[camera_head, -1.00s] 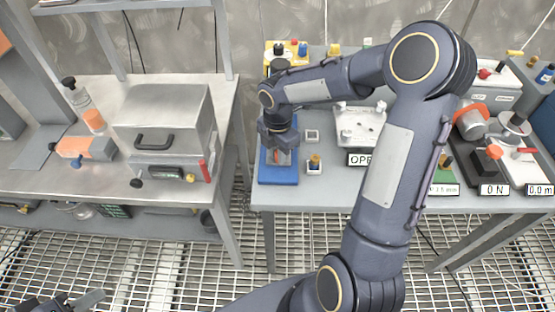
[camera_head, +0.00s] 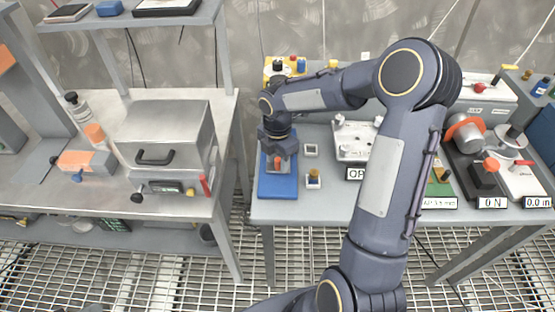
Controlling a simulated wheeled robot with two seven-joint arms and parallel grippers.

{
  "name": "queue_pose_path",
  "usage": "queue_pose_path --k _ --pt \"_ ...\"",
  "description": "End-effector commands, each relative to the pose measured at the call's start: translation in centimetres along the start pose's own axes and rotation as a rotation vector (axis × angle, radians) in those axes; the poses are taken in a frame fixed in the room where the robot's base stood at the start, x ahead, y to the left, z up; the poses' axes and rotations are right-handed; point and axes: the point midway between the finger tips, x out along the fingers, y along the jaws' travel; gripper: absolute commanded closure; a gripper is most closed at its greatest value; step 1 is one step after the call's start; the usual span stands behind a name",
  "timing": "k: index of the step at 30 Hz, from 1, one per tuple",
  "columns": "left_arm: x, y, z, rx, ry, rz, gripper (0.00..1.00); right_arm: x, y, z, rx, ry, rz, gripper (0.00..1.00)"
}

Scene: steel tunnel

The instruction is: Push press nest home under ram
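A blue base (camera_head: 278,189), which looks like the foot of the press, lies at the left end of the right-hand table. My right gripper (camera_head: 279,160) points down over it from above. A small orange-red part (camera_head: 278,161) shows at the fingertips, low over the base. I cannot tell whether the fingers hold it, touch it or are only beside it. My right gripper and wrist cover the ram and most of the nest, so their positions are hidden. My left gripper is out of view.
Two small square pads, one bare (camera_head: 311,150) and one with a brass piece (camera_head: 313,181), lie right of the base. A white fixture (camera_head: 355,140) with a sign stands beyond them. A gap separates the tables.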

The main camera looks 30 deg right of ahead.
Motion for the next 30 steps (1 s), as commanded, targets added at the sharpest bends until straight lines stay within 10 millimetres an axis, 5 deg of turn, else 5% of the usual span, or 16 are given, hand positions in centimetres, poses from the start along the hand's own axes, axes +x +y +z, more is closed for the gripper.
queue_pose_path --k 12,23,30 --pt "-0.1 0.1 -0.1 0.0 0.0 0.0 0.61 -6.5 0.1 0.0 -0.001 -0.001 0.005 0.61" --pt "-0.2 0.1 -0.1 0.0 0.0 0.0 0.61 -7.4 0.0 0.0 -0.001 0.001 0.001 0.61" --pt "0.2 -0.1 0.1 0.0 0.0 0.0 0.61 -7.3 -0.1 -0.8 0.009 0.02 0.032 0.88"
